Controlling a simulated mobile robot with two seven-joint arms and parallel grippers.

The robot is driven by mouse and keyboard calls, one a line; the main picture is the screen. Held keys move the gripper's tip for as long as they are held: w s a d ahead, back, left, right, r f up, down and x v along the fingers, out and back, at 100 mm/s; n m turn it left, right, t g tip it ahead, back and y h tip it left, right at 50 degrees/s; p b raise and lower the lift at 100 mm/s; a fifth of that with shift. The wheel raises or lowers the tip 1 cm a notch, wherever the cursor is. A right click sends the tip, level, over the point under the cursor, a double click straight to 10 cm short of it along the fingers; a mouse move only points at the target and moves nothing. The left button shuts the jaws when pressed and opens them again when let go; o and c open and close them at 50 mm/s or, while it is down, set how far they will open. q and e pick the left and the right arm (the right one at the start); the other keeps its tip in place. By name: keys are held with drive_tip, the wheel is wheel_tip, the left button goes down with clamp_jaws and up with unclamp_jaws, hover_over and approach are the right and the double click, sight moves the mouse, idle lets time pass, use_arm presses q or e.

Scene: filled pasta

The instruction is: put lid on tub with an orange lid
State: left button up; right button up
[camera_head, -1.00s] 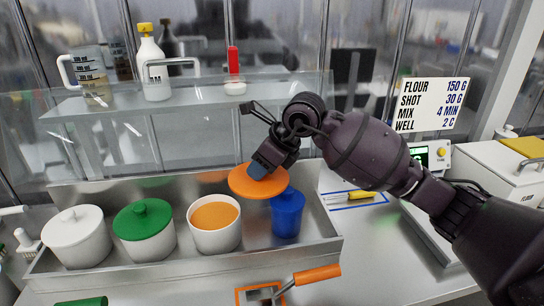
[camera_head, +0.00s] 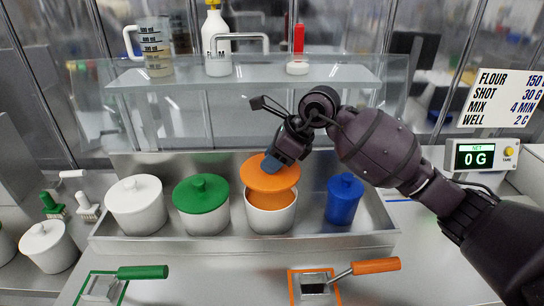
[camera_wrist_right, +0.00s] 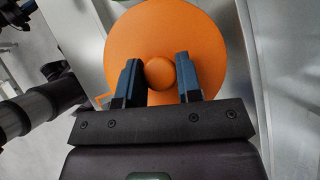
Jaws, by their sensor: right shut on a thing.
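The orange lid (camera_head: 256,181) is a round disc with a knob. My right gripper (camera_head: 272,163) is shut on the knob; the right wrist view also shows the fingers (camera_wrist_right: 158,82) on either side of the knob, with the lid (camera_wrist_right: 200,45) beyond. The white tub (camera_head: 270,222) with orange filling (camera_head: 285,201) stands in the metal tray. The lid is over the tub's back part, tilted, and the front filling shows below it. Whether the lid touches the rim is hard to tell. My left gripper is not in view.
In the tray (camera_head: 340,243) stand a white lidded tub (camera_head: 137,210), a green-lidded tub (camera_head: 203,222) and a blue container (camera_head: 343,202). A glass shelf (camera_head: 330,75) runs behind.

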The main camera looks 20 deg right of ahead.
sight(278, 173)
drive_tip(key=shift+f+b, duration=0.75)
drive_tip(key=shift+f, duration=1.05)
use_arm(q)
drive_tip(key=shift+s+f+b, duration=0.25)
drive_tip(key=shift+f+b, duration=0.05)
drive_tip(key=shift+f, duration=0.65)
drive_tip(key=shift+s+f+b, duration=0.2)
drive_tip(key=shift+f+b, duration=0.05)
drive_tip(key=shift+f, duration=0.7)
use_arm(e)
drive_tip(key=shift+f, duration=1)
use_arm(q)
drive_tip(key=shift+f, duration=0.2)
use_arm(e)
drive_tip(key=shift+f, duration=0.15)
drive_tip(key=o, duration=1.6)
drive_tip(key=shift+r+p, duration=1.45)
drive_tip(key=shift+r, duration=2.1)
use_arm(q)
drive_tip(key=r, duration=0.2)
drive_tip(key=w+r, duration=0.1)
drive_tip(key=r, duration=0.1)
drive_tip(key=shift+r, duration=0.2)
